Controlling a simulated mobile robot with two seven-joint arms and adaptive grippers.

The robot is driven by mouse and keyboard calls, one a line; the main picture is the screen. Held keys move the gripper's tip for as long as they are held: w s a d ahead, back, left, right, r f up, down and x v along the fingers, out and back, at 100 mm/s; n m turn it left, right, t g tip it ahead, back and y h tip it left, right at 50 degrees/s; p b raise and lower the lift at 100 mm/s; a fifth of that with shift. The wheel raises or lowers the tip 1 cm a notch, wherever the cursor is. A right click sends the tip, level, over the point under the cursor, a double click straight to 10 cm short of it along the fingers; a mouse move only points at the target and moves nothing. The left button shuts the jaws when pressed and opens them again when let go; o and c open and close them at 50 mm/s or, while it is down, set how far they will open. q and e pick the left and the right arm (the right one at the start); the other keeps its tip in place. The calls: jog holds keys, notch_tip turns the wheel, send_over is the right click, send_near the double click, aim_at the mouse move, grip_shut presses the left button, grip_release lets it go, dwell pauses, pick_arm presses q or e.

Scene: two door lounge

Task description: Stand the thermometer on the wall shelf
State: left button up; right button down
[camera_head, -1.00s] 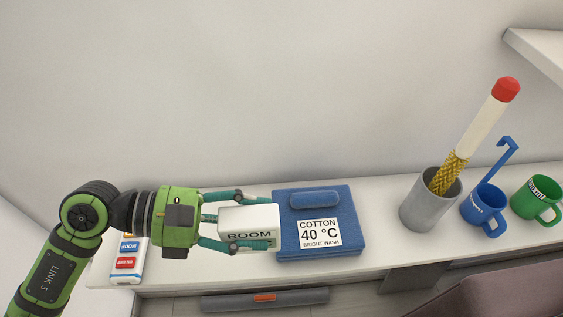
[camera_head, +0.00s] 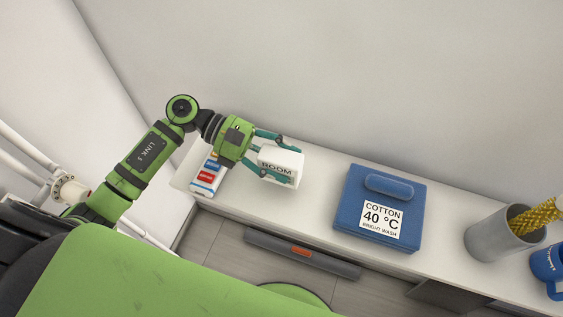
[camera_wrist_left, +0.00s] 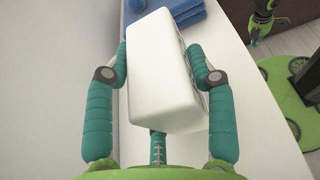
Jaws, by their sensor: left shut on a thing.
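The thermometer is a white rounded box (camera_head: 287,165) with the dark word ROOM on its side. My left gripper (camera_head: 272,160) is shut on it, with one teal finger on each side, above the left part of the long white ledge. In the left wrist view the white box (camera_wrist_left: 160,75) fills the space between the fingers, and its lettered face is turned mostly away. A green and dark part of mine shows small at the upper right there; it may be my right gripper. The wall shelf is not visible now.
A blue case (camera_head: 350,205) labelled COTTON 40 °C lies on the ledge (camera_head: 320,200), right of the thermometer. A white device (camera_head: 208,176) with blue and red labels is beside my left gripper. A grey holder (camera_head: 490,238) and blue mug (camera_head: 548,262) stand at the right.

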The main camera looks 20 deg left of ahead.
aim_at(281, 169)
pick_arm(q)
notch_tip(281, 169, down, 2)
jog(key=shift+f+p, duration=0.1)
jog(key=shift+p, duration=0.25)
jog(key=shift+f, duration=0.2)
jog(key=shift+f, duration=0.1)
jog(key=shift+f+b, duration=0.15)
jog(key=shift+b, duration=0.2)
jog(key=o, duration=1.3)
jog(key=shift+c, duration=0.2)
